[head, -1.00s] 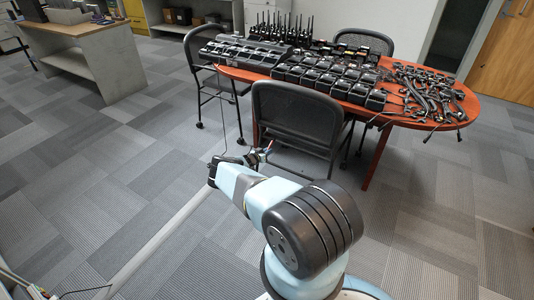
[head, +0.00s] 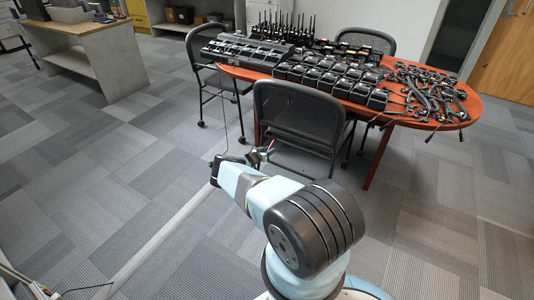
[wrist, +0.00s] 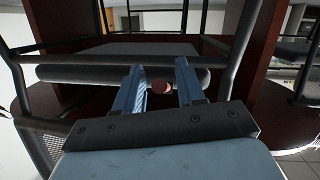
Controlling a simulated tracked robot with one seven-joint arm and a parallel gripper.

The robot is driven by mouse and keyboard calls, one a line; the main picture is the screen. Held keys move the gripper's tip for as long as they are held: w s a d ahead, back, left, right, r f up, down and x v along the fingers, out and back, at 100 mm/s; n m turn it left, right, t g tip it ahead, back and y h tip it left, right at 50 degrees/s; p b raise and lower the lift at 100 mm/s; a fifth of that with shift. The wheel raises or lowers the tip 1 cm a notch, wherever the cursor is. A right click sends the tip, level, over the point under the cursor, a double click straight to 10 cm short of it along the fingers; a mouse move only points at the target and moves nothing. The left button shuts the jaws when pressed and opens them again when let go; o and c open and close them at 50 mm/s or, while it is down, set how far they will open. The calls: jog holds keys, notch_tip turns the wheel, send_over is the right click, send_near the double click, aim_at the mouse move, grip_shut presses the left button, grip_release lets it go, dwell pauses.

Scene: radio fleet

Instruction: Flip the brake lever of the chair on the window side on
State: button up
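The near chair (head: 302,112), black with a mesh back, stands at the front of the red-brown table. My gripper (head: 264,154) is low at its left, by the chair's legs. In the wrist view my gripper (wrist: 161,88) is open, its two blue fingers apart. A small reddish knob (wrist: 160,87) shows between and beyond the fingertips, close to a grey horizontal bar (wrist: 85,74) of the chair. I cannot tell whether the fingers touch the knob, or which way any lever is set. A second chair (head: 210,75) stands at the left, a third (head: 366,40) behind the table.
The table (head: 470,108) carries radios, chargers and a heap of black accessories. In the wrist view, chair tubes (wrist: 242,45) flank my gripper on both sides. A counter (head: 115,65) stands at the left. The carpet (head: 130,170) at left is mostly clear.

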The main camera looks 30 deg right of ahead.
jog(key=v, duration=1.3)
jog(key=shift+a, duration=0.3)
jog(key=shift+s, duration=0.15)
jog(key=shift+r, duration=0.1)
